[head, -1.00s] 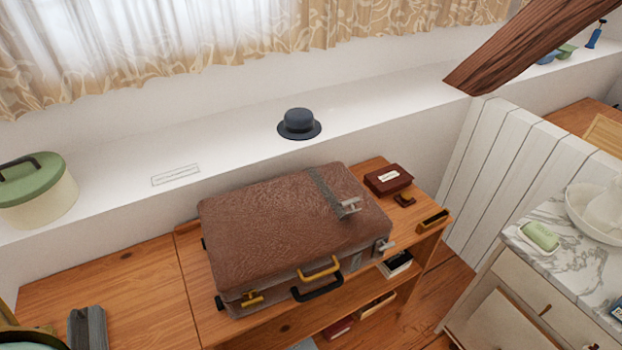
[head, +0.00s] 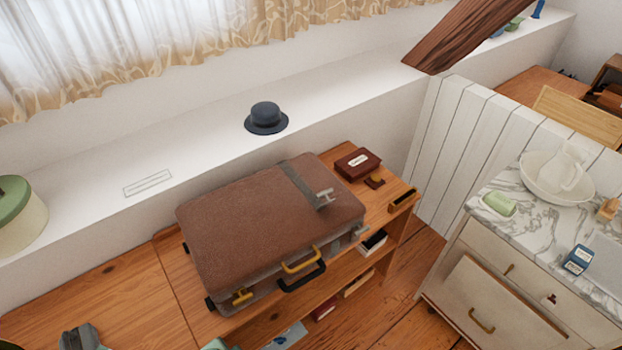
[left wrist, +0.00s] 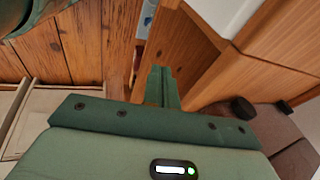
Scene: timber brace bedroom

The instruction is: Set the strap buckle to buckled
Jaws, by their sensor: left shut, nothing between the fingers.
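A brown suitcase (head: 235,220) lies flat on the wooden bench. A grey strap (head: 300,182) runs over the right part of its lid, with a pale metal buckle (head: 325,196) at its near end. I cannot tell from here whether the buckle is fastened. A grey metal fitting (head: 361,231) sticks out at the right front corner. In the left wrist view my left gripper (left wrist: 165,82) is green, shut and empty. It points at the bench side, with the suitcase's edge (left wrist: 285,130) at lower right, apart from the fingers. My right gripper is in neither view.
A dark red box (head: 358,163) and a small open tray (head: 403,200) stand right of the suitcase. A blue hat (head: 266,117) sits on the white ledge behind. A marble-topped dresser (head: 480,285) stands at right. The bench left of the suitcase (head: 110,290) is mostly clear.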

